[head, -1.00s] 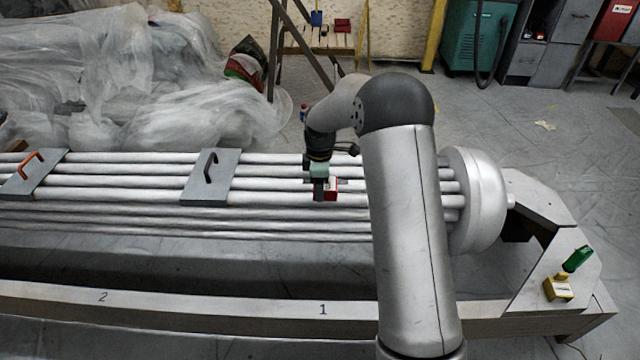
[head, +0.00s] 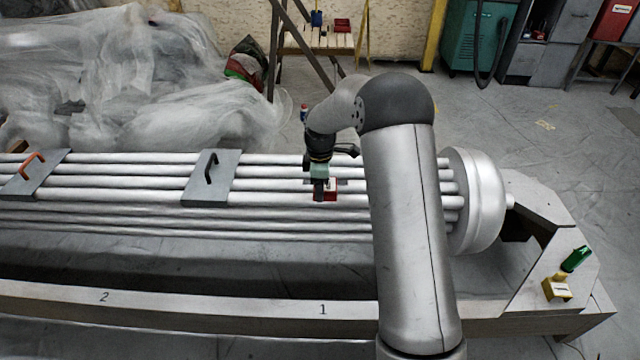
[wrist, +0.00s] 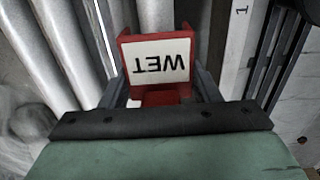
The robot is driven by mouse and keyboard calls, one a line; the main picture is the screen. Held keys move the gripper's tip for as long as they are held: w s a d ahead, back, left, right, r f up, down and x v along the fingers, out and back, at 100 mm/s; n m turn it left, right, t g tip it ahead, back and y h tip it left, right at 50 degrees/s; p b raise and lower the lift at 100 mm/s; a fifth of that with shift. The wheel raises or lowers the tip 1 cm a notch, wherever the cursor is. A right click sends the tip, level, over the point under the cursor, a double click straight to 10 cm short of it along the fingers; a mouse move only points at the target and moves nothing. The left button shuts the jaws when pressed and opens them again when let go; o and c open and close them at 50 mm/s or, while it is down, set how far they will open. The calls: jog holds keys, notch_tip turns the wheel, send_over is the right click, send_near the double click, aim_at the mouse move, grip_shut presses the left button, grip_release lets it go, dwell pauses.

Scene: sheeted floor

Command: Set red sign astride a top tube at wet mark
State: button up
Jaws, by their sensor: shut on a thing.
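The red sign (wrist: 127,47) has a white face reading WET, upside down in the wrist view. My gripper (wrist: 160,85) is shut on it, a finger on each side. In the head view the sign (head: 331,188) shows as a small red patch beside my gripper (head: 319,192), at the bundle of silver tubes (head: 275,187). In the wrist view the sign lies over a tube (wrist: 155,14). I cannot tell whether it touches or straddles that tube. No wet mark can be made out on the tubes.
Two grey plates with handles, one orange (head: 37,176) and one black (head: 210,180), lie across the tubes to the left. A round silver end drum (head: 478,200) is at the right. A beam numbered 1 and 2 (head: 210,307) runs in front.

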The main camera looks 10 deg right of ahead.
jog(key=shift+f, duration=0.3)
jog(key=shift+f+b, duration=0.55)
jog(key=shift+f, duration=0.4)
jog(key=shift+r, duration=0.15)
jog(key=shift+r+p, duration=2.7)
jog(key=shift+r, duration=0.75)
